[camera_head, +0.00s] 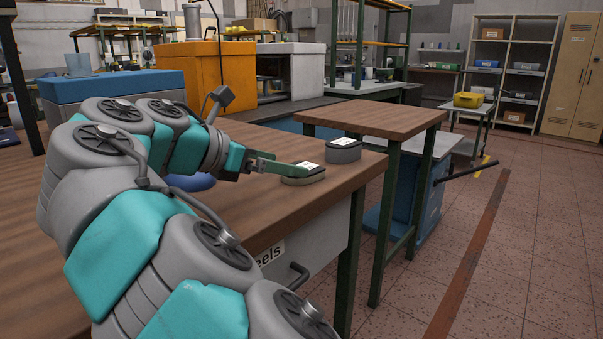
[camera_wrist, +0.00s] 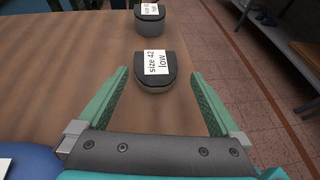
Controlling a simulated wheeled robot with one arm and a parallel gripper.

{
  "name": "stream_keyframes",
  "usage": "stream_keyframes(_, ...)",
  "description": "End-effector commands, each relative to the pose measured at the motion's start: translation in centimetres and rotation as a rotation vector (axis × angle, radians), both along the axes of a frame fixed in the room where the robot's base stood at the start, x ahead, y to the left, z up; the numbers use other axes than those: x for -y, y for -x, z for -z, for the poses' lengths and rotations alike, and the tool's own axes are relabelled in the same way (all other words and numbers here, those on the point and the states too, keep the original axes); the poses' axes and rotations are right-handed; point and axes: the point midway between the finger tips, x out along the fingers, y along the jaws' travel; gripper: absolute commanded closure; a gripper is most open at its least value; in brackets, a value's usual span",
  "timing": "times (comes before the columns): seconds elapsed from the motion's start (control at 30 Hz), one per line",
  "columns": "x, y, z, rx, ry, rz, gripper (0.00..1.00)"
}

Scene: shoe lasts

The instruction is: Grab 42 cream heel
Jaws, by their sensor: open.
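The nearer heel (camera_wrist: 153,87) has a dark top, a greyish-beige side and a white label reading "size 42 low". It lies flat on the wooden table, and it also shows in the head view (camera_head: 303,180). My gripper (camera_wrist: 160,74) is open, with its green fingers on either side of this heel and a visible gap to each. In the head view my gripper (camera_head: 283,167) reaches low over the table at the heel. A second, taller grey heel (camera_wrist: 150,25) with a dark top stands beyond it; it also shows in the head view (camera_head: 343,154). Its label is too small to read surely.
The wooden table (camera_head: 240,207) has bare top around both heels, and its edge lies close to their right. A blue object (camera_head: 192,182) sits on the table behind my arm. A smaller wood-topped table (camera_head: 372,117) stands just beyond the far corner.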

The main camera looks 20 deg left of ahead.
Motion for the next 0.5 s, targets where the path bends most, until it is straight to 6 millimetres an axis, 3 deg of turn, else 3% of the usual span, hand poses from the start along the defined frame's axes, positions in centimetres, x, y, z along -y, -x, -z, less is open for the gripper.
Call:
stream_keyframes(0.13, -1.1, 0.2, 0.3, -0.006, 0.024, -0.031, 0.0)
stream_keyframes(0.5, 0.4, -2.2, 1.3, -0.006, 0.024, -0.031, 0.0)
